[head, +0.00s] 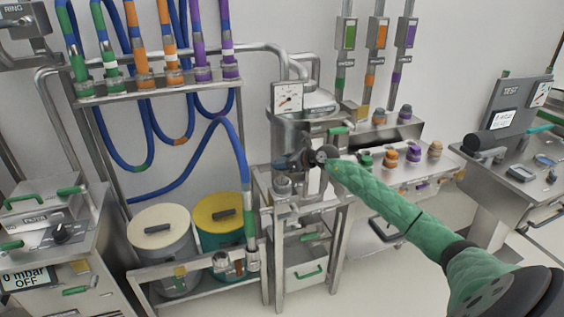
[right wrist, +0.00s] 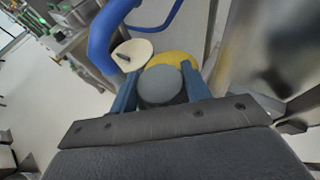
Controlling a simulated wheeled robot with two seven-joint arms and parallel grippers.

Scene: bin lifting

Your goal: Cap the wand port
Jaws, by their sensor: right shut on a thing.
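My right gripper (head: 296,161) is at the end of the green-sleeved arm, beside the steel vessel with the dial. In the right wrist view its two blue fingers close on a round grey cap-like piece (right wrist: 162,86). In the head view this piece is too small and hidden to make out. A silver round fitting (head: 282,185) stands on the steel stand just below the gripper. I cannot tell which fitting is the wand port. A blue hose with a green band (head: 249,206) runs down to a metal fitting at the rack's front. My left gripper is not in view.
A cream-lidded drum (head: 158,227) and a yellow-lidded drum (head: 221,213) stand in the rack left of the gripper. Green, orange and purple caps (head: 391,158) sit on the bench to the right. A gauge (head: 288,98) is on the vessel. Hoses hang behind.

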